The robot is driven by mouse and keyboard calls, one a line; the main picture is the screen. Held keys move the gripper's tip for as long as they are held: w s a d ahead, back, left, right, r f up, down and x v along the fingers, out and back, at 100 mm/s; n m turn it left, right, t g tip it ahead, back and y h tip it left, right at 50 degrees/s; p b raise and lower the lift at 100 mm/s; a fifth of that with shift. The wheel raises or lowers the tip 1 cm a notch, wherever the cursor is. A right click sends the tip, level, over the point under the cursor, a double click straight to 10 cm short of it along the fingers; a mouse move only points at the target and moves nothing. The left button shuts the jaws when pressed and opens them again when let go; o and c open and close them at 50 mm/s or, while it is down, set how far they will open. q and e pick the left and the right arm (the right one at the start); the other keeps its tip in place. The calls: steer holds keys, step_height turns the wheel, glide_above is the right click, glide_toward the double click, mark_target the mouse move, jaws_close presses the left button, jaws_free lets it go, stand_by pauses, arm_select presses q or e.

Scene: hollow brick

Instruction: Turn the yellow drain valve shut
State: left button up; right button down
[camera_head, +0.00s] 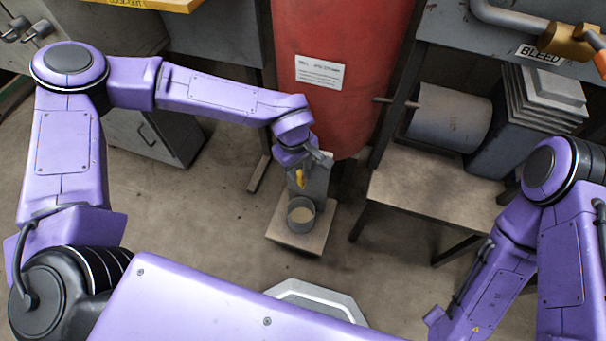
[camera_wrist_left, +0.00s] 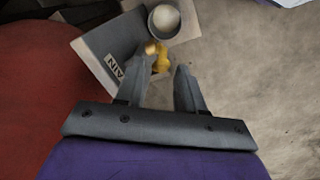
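The yellow drain valve (camera_head: 300,178) sits on a grey block (camera_head: 315,180) below the red tank. In the left wrist view the yellow valve (camera_wrist_left: 160,60) shows just beyond the gap between my left fingertips, with a brass-coloured end towards the left finger. My left gripper (camera_wrist_left: 164,72) is open, its two fingers apart with nothing seen between them. In the head view my left gripper (camera_head: 310,158) reaches in from the upper left, just above the valve. Whether a fingertip touches the valve cannot be told.
The red tank (camera_head: 340,60) stands directly behind the valve. A grey cup (camera_head: 301,214) with pale contents stands on a small board (camera_head: 283,236) below it. A wooden-topped table (camera_head: 430,195) is to the right.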

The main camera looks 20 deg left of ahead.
mark_target(300, 179)
arm_select(q)
steer(key=f+b, duration=0.1)
steer(key=f, duration=0.6)
steer(key=shift+w, duration=0.2)
steer(key=shift+d, duration=0.1)
steer(key=shift+c, duration=0.3)
jaws_close()
